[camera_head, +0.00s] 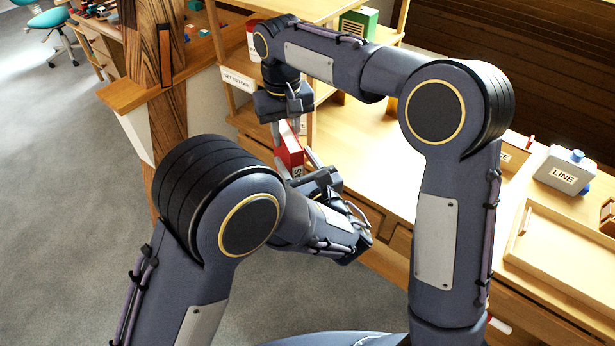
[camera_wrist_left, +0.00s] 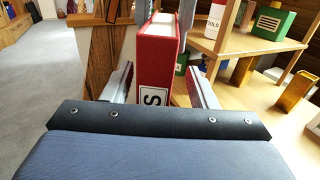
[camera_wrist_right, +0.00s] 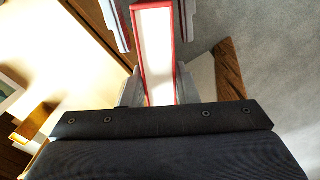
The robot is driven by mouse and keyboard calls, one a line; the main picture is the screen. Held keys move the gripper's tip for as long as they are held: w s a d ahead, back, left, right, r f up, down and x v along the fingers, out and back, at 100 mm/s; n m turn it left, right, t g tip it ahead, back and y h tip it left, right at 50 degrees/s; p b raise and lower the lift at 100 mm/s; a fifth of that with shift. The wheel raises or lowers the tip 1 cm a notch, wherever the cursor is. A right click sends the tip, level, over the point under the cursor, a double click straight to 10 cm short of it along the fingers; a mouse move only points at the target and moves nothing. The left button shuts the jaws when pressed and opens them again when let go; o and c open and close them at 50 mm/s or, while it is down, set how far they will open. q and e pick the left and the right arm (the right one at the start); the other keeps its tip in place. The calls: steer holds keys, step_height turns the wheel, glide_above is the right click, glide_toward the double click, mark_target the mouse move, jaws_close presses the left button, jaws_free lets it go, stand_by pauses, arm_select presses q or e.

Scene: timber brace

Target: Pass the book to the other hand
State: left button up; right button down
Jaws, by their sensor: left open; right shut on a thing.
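The red book (camera_head: 291,146) has pale page edges and a white label with an "S". It hangs below my right gripper (camera_head: 288,130), which comes from above and is shut on the book's upper end. My left gripper (camera_head: 298,166) is open around the book's lower end. In the left wrist view the book (camera_wrist_left: 157,65) stands between the two open left fingers, with a gap on each side. The right fingers hold it at the top of that view. In the right wrist view the book (camera_wrist_right: 155,50) sits between the right fingers, and the left fingers show beyond it.
A wooden shelf unit (camera_head: 238,80) with a label on its edge stands behind the grippers. A wooden post (camera_head: 165,60) is to the left. Open floor lies at left.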

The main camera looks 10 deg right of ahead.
arm_select(q)
steer(key=shift+x, duration=1.4)
steer(key=shift+c, duration=0.2)
jaws_close()
arm_select(e)
steer(key=shift+a, duration=0.1)
steer(key=c, duration=1)
jaws_free()
steer(key=shift+c, duration=0.2)
